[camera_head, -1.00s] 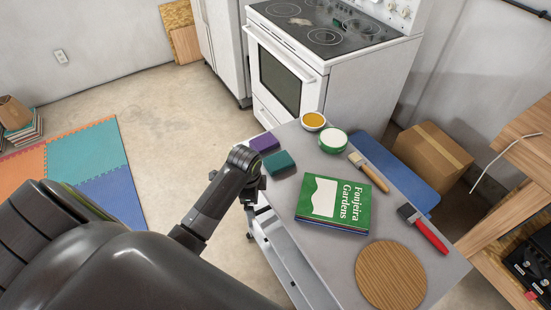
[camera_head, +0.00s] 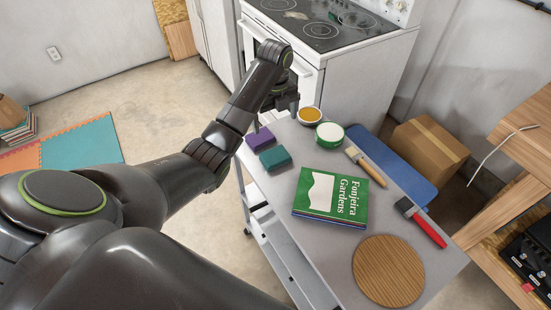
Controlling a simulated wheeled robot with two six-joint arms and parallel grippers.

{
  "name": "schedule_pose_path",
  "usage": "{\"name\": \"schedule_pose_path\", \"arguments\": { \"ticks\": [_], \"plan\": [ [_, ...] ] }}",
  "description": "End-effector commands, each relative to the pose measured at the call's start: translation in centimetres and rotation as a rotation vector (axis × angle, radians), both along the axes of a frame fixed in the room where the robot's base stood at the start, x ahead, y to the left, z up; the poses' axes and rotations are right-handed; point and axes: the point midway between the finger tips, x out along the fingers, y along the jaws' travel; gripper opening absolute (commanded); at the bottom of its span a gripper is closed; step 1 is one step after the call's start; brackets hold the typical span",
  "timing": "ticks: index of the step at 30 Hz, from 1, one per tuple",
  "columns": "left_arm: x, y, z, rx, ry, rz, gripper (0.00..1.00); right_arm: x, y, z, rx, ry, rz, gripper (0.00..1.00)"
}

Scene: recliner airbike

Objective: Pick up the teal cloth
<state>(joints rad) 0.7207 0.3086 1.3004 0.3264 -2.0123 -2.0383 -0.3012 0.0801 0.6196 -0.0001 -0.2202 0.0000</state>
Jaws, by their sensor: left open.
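The teal cloth (camera_head: 275,158) is a small folded block on the grey cart top (camera_head: 315,240), near its left edge. A purple cloth (camera_head: 260,139) lies just behind it. My left gripper (camera_head: 286,106) is above the far left corner of the cart, beyond both cloths and apart from the teal one. It is open, and its fingers are small and partly hidden by my arm. My right gripper is not in view.
A yellow-filled bowl (camera_head: 309,116) and a green-rimmed tub (camera_head: 329,134) stand close right of the gripper. A green book (camera_head: 331,197), a brush (camera_head: 366,167), a red-handled brush (camera_head: 420,222) and a round wooden board (camera_head: 388,270) lie further right. The stove (camera_head: 345,75) is behind.

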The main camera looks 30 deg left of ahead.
Motion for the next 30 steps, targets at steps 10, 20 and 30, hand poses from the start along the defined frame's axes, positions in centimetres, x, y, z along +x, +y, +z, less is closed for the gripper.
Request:
{"name": "schedule_pose_path", "arguments": {
  "ticks": [10,20,30],
  "plan": [
    [0.0,0.0,-4.8,0.000,-0.001,0.003,1.00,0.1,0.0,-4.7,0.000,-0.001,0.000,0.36],
    [0.0,0.0,-10.3,0.000,0.001,0.004,1.00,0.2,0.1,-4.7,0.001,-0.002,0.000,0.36],
    [0.2,0.0,-12.8,-0.001,0.003,0.004,1.00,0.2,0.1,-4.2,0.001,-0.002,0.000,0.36]
  ]
}}
